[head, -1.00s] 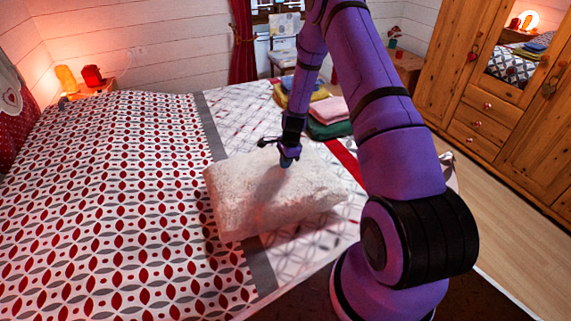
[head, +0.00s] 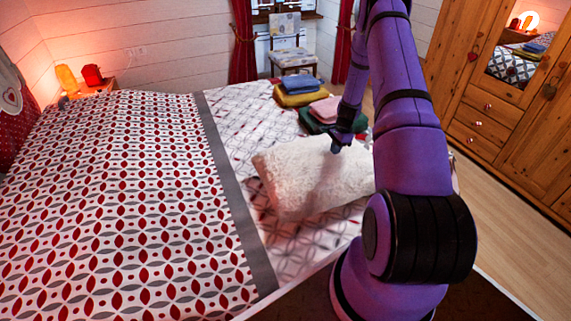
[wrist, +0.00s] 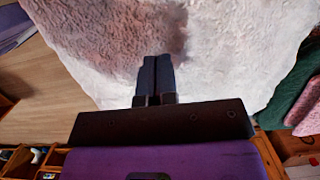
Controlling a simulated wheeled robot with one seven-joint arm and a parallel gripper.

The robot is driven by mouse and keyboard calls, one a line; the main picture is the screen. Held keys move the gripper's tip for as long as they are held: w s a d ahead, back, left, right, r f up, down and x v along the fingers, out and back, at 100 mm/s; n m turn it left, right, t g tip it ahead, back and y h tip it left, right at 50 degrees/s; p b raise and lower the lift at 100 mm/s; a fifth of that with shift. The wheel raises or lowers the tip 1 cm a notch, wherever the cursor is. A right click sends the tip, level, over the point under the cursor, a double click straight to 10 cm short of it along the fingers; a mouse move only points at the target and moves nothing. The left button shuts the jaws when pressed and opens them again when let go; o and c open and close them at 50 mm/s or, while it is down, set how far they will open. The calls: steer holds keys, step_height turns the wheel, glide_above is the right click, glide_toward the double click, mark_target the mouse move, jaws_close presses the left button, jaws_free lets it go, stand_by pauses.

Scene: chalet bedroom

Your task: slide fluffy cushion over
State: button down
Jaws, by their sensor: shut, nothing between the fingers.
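The fluffy cushion (head: 300,180) is white and lies on the right part of the bed, over the patterned light bedding beyond the grey stripe. Its right end is hidden behind my arm. My gripper (head: 337,146) is shut and empty, its tip at the cushion's upper far side; whether it touches is hard to tell.
Folded cloths, pink (head: 326,108), yellow and blue (head: 300,86), and green, lie behind the cushion. The bed's red-and-grey patterned cover (head: 120,190) is clear on the left. A wooden wardrobe (head: 480,105) stands at the right. A chair (head: 290,45) stands at the back.

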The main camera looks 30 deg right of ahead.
steer(key=shift+s+d+f, duration=0.4)
steer(key=shift+s, duration=0.15)
steer(key=shift+w+r, duration=0.1)
steer(key=shift+r, duration=0.55)
steer(key=shift+d, duration=0.35)
steer(key=s+d, duration=0.2)
steer(key=d, duration=1)
steer(key=s+d, duration=0.3)
steer(key=d, duration=0.8)
steer(key=shift+s+d, duration=0.2)
steer(key=shift+d, duration=0.15)
steer(key=shift+r, duration=0.15)
